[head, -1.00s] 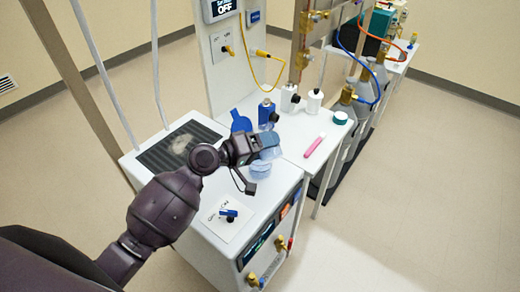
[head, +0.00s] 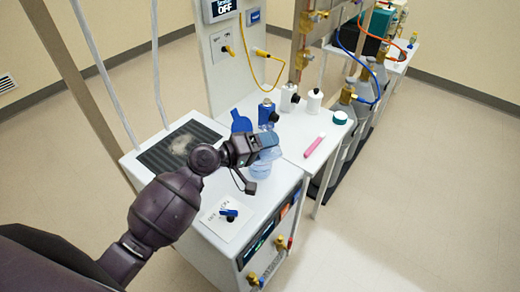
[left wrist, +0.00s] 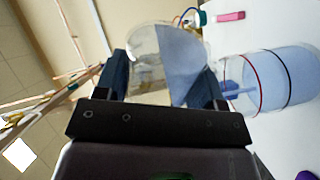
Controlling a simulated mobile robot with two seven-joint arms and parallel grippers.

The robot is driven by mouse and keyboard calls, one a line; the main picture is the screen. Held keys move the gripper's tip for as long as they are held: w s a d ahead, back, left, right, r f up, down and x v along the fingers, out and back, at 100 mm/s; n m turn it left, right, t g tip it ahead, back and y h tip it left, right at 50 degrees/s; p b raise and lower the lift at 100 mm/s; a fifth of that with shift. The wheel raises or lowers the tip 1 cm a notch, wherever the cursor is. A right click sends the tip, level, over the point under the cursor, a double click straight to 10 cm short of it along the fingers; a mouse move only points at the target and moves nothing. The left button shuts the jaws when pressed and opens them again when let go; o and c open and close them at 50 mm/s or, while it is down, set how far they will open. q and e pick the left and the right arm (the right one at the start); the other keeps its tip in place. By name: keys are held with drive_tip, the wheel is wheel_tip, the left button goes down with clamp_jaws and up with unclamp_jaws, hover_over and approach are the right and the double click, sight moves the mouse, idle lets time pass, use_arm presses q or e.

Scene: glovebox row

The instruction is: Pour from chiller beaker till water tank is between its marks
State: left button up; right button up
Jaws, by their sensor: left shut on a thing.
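My left gripper (left wrist: 165,85) is shut on the clear chiller beaker (left wrist: 150,50), which holds pale blue water and is tilted. In the head view my left gripper (head: 262,143) holds the beaker (head: 270,153) just above the water tank (head: 260,171). In the left wrist view the clear tank (left wrist: 300,80) appears on its side, its mouth beside the beaker. It has a red ring and a black ring around it. A pale blue streak shows inside the tank's mouth. Blue water fills the tank past the black ring; its exact level against the red ring is unclear. My right gripper is not in view.
A blue bottle (head: 267,113), white bottles (head: 289,98) and a pink stick (head: 314,145) stand or lie on the white bench behind. A small blue valve handle (head: 228,215) sits on a white plate in front. A dark grille (head: 165,150) lies left.

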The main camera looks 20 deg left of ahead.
use_arm(q)
drive_tip(key=shift+f+n, duration=0.1)
drive_tip(key=shift+n, duration=0.2)
idle(0.7)
drive_tip(key=shift+p, duration=0.35)
drive_tip(key=shift+n, duration=0.3)
idle(0.5)
drive_tip(key=shift+r+p, duration=0.25)
drive_tip(key=shift+p, duration=0.2)
